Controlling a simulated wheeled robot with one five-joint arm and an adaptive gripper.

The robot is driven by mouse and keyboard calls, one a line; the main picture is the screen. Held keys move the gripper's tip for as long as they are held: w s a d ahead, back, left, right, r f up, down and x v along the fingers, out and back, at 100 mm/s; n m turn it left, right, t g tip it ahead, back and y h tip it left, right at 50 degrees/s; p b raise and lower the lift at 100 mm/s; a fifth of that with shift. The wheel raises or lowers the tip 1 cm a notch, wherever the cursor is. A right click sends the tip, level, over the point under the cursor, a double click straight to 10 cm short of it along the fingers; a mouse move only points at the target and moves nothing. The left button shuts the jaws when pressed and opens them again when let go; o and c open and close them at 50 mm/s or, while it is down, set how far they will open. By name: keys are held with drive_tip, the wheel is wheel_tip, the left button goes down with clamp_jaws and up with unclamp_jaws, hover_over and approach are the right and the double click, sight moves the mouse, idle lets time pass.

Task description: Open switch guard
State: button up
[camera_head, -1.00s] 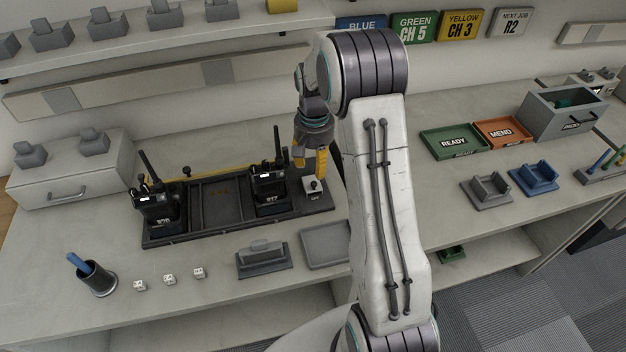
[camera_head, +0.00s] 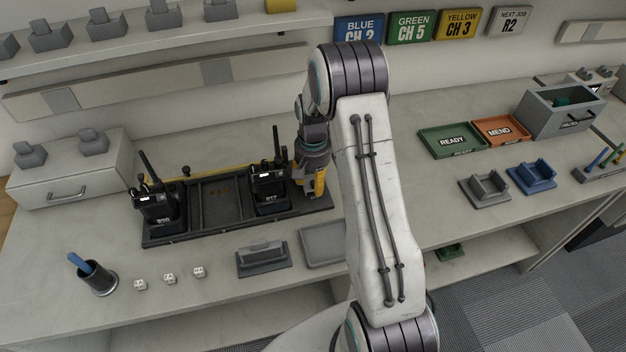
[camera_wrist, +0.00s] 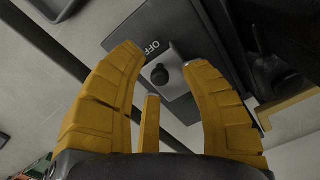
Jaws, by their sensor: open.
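The switch guard is a light grey block with a dark round knob (camera_wrist: 160,76), beside an OFF label (camera_wrist: 150,47) in the wrist view. It is fixed on the right end of the dark charging rack (camera_head: 222,205). My gripper (camera_wrist: 165,72) is open, with its yellow fingers on either side of the knob and nothing held. In the head view my gripper (camera_head: 312,188) is low over the rack's right end and hides the switch. Whether the fingers touch the knob cannot be told.
A radio marked R17 (camera_head: 268,188) stands in the rack close left of my gripper. Another radio (camera_head: 160,208) stands at the rack's left end. A grey tray (camera_head: 322,242) and a grey cradle (camera_head: 263,257) lie in front. A green READY tray (camera_head: 450,141) is to the right.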

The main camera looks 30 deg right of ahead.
sight(312, 181)
clamp_jaws()
idle(0.5)
drive_tip(key=shift+r, duration=0.15)
drive_tip(key=shift+w+r+g+p, duration=0.2)
drive_tip(key=shift+r+g+p, duration=0.15)
drive_tip(key=shift+g+p, duration=0.5)
drive_tip(key=shift+w+d+r+g+y+p, duration=0.1)
drive_tip(key=shift+w+r+g+y+p, duration=0.3)
drive_tip(key=shift+g, duration=0.5)
drive_tip(key=shift+w+d+r+g+y+p, duration=0.1)
drive_tip(key=shift+w+r+g+y, duration=0.1)
drive_tip(key=shift+w+r+g, duration=0.45)
drive_tip(key=shift+f+g, duration=0.1)
drive_tip(key=shift+g, duration=0.4)
unclamp_jaws()
